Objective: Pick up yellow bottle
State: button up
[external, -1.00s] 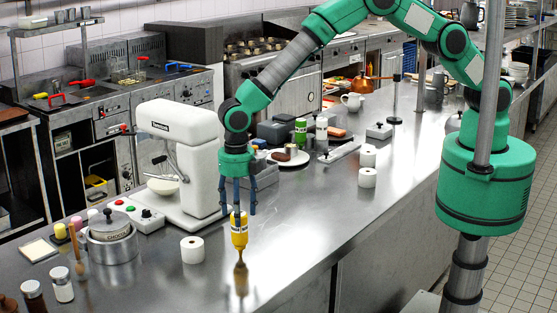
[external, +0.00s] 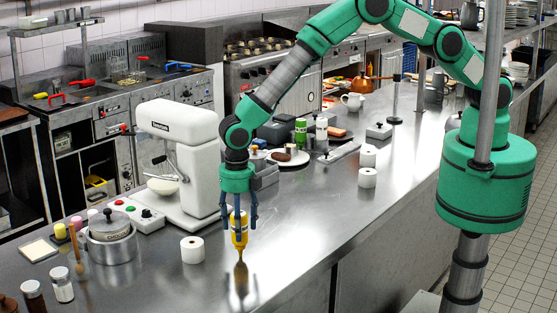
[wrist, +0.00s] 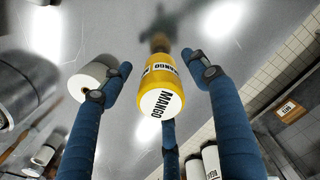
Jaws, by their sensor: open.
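In the wrist view the yellow bottle (wrist: 155,84) shows a white flat end marked MANGO facing me. A narrow brownish shape lies beyond its far end; I cannot tell nozzle from reflection. My gripper (external: 239,222) points down over the bottle, its blue fingers spread around the upper part. In the wrist view the fingertips of my gripper (wrist: 154,84) lie on either side of the bottle with gaps, and a third finger is below it in the picture. The gripper is open and empty.
A white roll (external: 192,249) stands left of the bottle. The white mixer (external: 178,150) is behind and left. A lidded metal pot (external: 110,240) and jars stand at far left. Another white roll (external: 367,177) is further back right. The counter right of the bottle is clear.

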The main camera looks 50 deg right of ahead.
jog(key=shift+f, duration=1.3)
jog(key=shift+c, duration=0.3)
jog(key=c, duration=0.8)
